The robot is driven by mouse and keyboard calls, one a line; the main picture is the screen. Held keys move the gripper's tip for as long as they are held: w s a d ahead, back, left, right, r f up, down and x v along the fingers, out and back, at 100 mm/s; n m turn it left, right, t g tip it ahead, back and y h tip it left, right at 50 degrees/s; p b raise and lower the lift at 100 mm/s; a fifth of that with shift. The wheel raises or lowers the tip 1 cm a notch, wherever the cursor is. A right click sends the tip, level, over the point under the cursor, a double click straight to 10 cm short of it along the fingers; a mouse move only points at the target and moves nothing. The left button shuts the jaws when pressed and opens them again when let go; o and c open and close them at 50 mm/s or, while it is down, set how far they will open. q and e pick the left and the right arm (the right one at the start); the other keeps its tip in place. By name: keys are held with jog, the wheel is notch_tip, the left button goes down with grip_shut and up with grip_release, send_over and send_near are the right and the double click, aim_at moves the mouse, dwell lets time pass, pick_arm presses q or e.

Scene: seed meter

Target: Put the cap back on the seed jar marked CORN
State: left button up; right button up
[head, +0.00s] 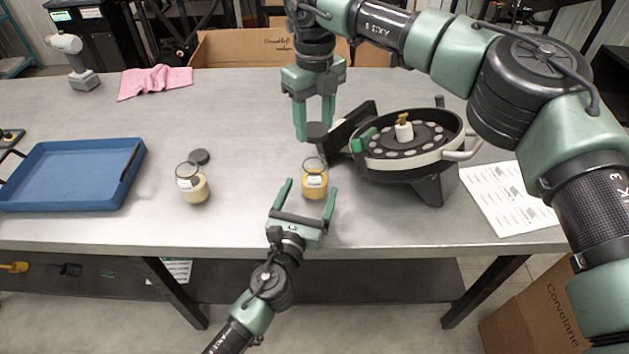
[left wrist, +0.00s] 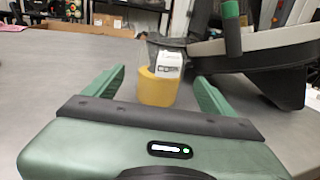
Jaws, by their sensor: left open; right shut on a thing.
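A clear jar with yellow contents (head: 315,186) stands upright and uncapped on the table; its white label is too small to read. In the left wrist view the jar (left wrist: 156,90) stands ahead, between the finger lines. My left gripper (head: 311,187) is open, its fingers pointing at the jar from the front, not closed on it. My right gripper (head: 314,124) points down above and behind the jar, shut on a dark round cap (head: 317,132). The cap appears just above the jar's mouth; whether they touch I cannot tell.
A second open jar with cream contents (head: 195,189) stands at left, a dark cap (head: 200,156) lying behind it. The seed meter (head: 427,172) is close on the right. A blue tray (head: 70,201), pink cloth (head: 155,81) and printed sheet (head: 507,198) lie farther out.

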aim_at(311, 189)
pick_arm(q)
jog(key=shift+x, duration=1.6)
grip_shut()
